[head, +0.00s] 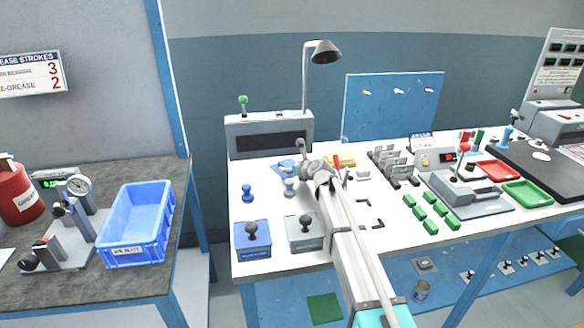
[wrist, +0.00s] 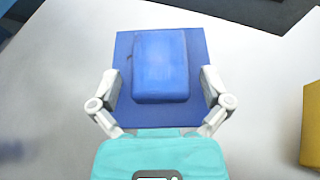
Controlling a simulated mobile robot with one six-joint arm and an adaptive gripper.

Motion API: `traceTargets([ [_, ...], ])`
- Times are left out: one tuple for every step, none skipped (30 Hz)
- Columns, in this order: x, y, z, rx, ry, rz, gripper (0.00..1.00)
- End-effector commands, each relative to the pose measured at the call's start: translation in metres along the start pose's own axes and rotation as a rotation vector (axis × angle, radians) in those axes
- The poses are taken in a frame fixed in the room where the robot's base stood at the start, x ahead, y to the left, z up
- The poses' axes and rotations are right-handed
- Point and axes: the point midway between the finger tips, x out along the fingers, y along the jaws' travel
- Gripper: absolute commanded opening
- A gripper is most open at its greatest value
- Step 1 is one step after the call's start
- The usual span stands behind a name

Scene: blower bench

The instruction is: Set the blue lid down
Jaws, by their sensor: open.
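The blue lid (wrist: 160,65), a flat blue square with a raised blue block on its middle, lies on the white bench top in the wrist view. In the head view it shows as a small blue patch (head: 284,168) at the back left of the bench, partly hidden by my arm. My gripper (wrist: 160,82) is open, with one finger on each side of the raised block. The fingers look apart from the block; I cannot tell their height above the lid. In the head view my gripper (head: 306,164) is beside the blue patch, its fingers unclear.
A yellow block (wrist: 312,125) lies right of the lid. A grey console (head: 270,135) with a lamp stands behind. Blue (head: 247,193) and grey (head: 290,187) knobbed pieces and two knobbed boxes, blue (head: 252,243) and grey (head: 300,240), stand nearer the front. A grey rack (head: 392,166) is to the right.

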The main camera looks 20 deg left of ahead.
Motion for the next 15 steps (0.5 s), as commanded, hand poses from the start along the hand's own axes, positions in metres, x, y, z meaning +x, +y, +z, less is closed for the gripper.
traceTargets([
  [0.0, -0.0001, 0.0, 0.0, 0.0, 0.0, 1.0],
  [0.0, -0.0001, 0.0, 0.0, 0.0, 0.0, 1.0],
  [0.0, -0.0001, 0.0, 0.0, 0.0, 0.0, 1.0],
  [0.0, -0.0001, 0.0, 0.0, 0.0, 0.0, 1.0],
  [0.0, -0.0001, 0.0, 0.0, 0.0, 0.0, 1.0],
  [-0.0001, -0.0001, 0.0, 0.0, 0.0, 0.0, 1.0],
  [-0.0001, -0.0001, 0.0, 0.0, 0.0, 0.0, 1.0],
  [-0.0001, -0.0002, 0.0001, 0.0, 0.0, 0.0, 1.0],
  [-0.0003, -0.0002, 0.0004, 0.0, 0.0, 0.0, 1.0],
  [-0.0004, -0.0002, 0.0008, 0.0, 0.0, 0.0, 1.0],
  [-0.0006, -0.0002, 0.0013, 0.0, 0.0, 0.0, 1.0],
  [-0.001, -0.0003, 0.0021, 0.0, 0.0, 0.0, 1.0],
  [-0.0013, -0.0003, 0.0029, 0.0, 0.0, 0.0, 1.0],
  [-0.0021, -0.0003, 0.0036, 0.0, 0.0, 0.0, 1.0],
  [-0.0063, 0.0, 0.003, 0.0, 0.0, -0.001, 1.0],
])
